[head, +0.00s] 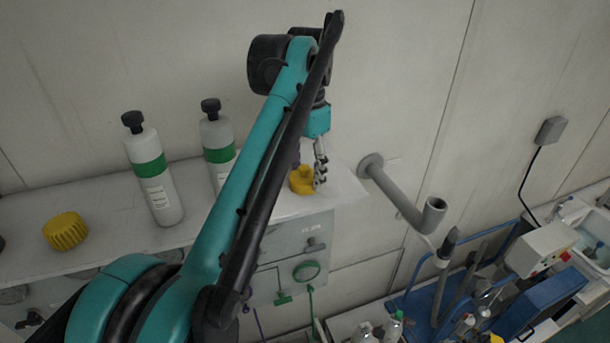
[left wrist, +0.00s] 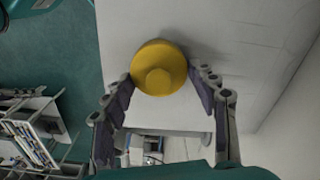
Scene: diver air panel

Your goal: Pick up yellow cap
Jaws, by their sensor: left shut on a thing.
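A yellow cap (head: 301,181) is at the right end of the grey shelf top (head: 345,187), between the fingers of my left gripper (head: 309,176). In the left wrist view the cap (left wrist: 159,68) shows as a round disc with a raised middle. There the left gripper (left wrist: 160,78) has one finger on each side of it and is shut on it. I cannot tell whether the cap touches the shelf. A second, ribbed yellow cap (head: 66,231) lies on the left part of the shelf. My right gripper is not in view.
Two white bottles with green bands, one at left (head: 155,178) and one partly behind my arm (head: 219,150), stand on the shelf. A grey pipe (head: 400,198) sticks out from the wall at right. A blue cart (head: 545,300) with equipment stands at lower right.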

